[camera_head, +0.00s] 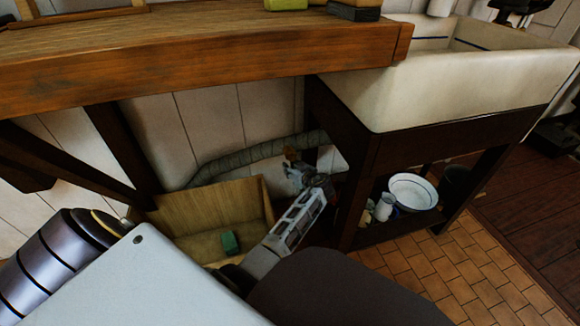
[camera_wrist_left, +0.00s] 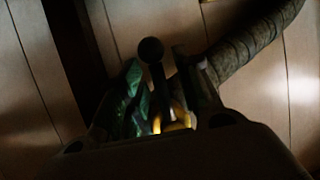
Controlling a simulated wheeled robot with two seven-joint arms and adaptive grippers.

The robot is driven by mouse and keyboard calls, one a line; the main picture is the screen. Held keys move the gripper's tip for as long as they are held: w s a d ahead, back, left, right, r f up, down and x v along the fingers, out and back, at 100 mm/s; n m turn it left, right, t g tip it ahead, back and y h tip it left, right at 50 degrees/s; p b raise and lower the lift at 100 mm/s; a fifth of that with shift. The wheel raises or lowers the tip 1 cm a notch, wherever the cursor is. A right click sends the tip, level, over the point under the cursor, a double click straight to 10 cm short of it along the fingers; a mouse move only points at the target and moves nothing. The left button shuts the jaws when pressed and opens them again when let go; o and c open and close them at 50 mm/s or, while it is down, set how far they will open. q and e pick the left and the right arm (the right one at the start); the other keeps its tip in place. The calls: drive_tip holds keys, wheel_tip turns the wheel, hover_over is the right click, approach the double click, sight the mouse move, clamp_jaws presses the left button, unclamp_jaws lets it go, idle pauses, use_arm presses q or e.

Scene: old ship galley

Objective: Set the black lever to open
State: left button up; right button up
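The black lever (camera_wrist_left: 152,52) shows in the left wrist view as a dark stem with a round knob, upright in the picture. My left gripper (camera_wrist_left: 158,75) has a finger on each side of it, spread apart, with a gap visible beside the stem. A small yellow part shows low between the fingers. In the head view my left gripper (camera_head: 299,174) reaches under the counter to a rusty-brown fitting (camera_head: 291,154) by the grey hose. The lever cannot be made out there. Its base is hidden, and dim light hides whether a finger touches it. My right gripper is out of view.
A ribbed grey hose (camera_head: 245,156) runs along the plank wall. A wooden crate (camera_head: 165,215) with a green block (camera_head: 230,242) stands left of my arm. The wooden counter (camera_head: 200,50) overhangs; the sink stand's dark leg (camera_head: 357,190) is close on the right.

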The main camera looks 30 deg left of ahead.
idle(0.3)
use_arm(q)
clamp_jaws()
